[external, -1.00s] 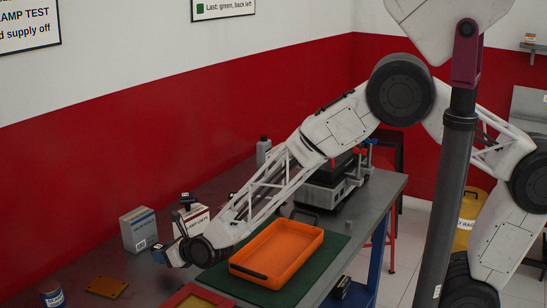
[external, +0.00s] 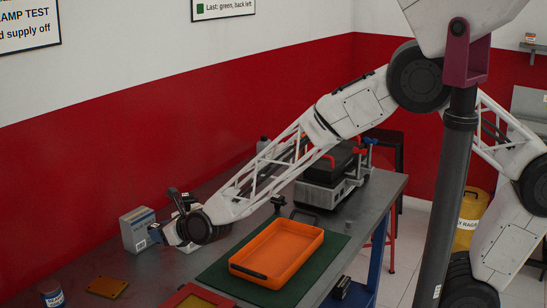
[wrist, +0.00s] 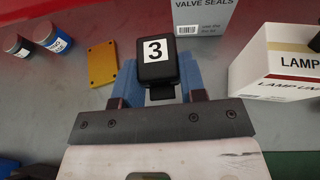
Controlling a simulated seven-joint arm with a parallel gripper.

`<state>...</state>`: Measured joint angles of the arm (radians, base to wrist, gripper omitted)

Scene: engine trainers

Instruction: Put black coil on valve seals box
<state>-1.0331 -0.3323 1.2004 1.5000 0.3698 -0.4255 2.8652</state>
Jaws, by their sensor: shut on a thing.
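The black coil (wrist: 143,72), a dark block with a white "3" label, sits between the blue fingers of my gripper (wrist: 156,82) in the wrist view. My gripper is shut on it. In the external view my gripper (external: 157,234) is above the bench, close to the valve seals box; the coil cannot be made out clearly there. The valve seals box (wrist: 205,12) is grey-white with a blue upper band in the external view (external: 136,232). In the wrist view it lies beyond and to the right of the coil, apart from it and partly cut off by the frame.
A white lamp box (wrist: 285,60) stands right of the valve seals box. A yellow plate (wrist: 102,64) and two dark cans (wrist: 50,36) (wrist: 17,45) are to the left. An orange tray (external: 277,254) lies on a green mat (external: 215,273) nearer the camera.

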